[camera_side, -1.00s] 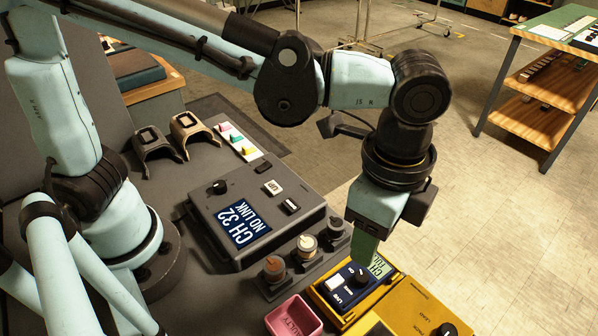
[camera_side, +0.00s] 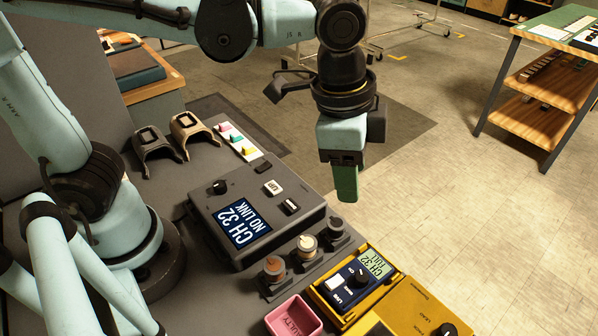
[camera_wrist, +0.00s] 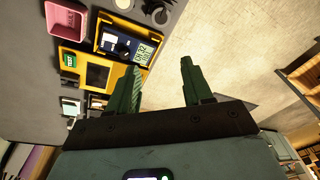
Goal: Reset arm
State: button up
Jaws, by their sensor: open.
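My gripper (camera_side: 345,183) hangs in the air, pointing down, above and behind the yellow-cased unit. In the wrist view its two green fingers (camera_wrist: 160,75) stand apart with nothing between them. The yellow-cased unit (camera_side: 352,286) has a blue panel, a black knob, a white button and a small green screen reading "CH 32" with a second, smaller line. It also shows in the wrist view (camera_wrist: 127,38). The grey console (camera_side: 262,221) has a dark blue screen reading "CH 32 NO LINK".
Several capped posts (camera_side: 307,248) stand in a row beside the console. A pink bin (camera_side: 294,318) and a larger yellow case (camera_side: 412,306) sit at the front. Two bracket-like stands (camera_side: 190,130) are at the back left. A wooden shelf cart (camera_side: 548,88) stands far right; the floor between is clear.

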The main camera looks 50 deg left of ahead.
jog(key=a+f+n+t, duration=0.1)
jog(key=a+n+t, duration=0.1)
jog(key=a+n, duration=0.3)
jog(key=a+f+n+t+y, duration=0.1)
jog(key=a+n+t, duration=0.2)
jog(key=a, duration=1)
jog(key=n, duration=0.2)
jog(key=shift+a+f+n+t, duration=0.2)
jog(key=shift+f+n+t, duration=0.1)
jog(key=shift+n, duration=0.1)
